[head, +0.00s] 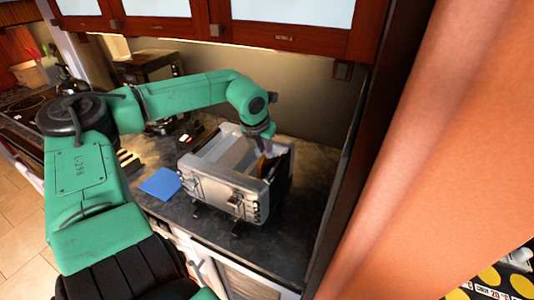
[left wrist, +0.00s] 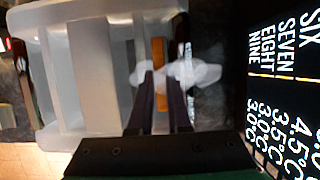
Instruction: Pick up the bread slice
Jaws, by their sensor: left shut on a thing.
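The bread slice (head: 263,166) is brown and stands on edge, seen in part inside a grey metal box, open at the top like a toaster (head: 212,183). In the left wrist view the slice (left wrist: 159,60) is a narrow brown strip between the two dark fingers. My left gripper (head: 268,152) points down into the right part of the box and is shut on the slice. The left wrist view shows the gripper (left wrist: 161,100) with whitish translucent shapes around the fingertips. The lower part of the slice is hidden. My right gripper is not in view.
The box stands on a dark counter (head: 310,175). A blue square (head: 160,183) lies to its left. Wooden cabinets (head: 285,35) hang above, and a tall dark wood panel (head: 385,110) bounds the right side. A dark panel with printed text (left wrist: 280,80) shows in the left wrist view.

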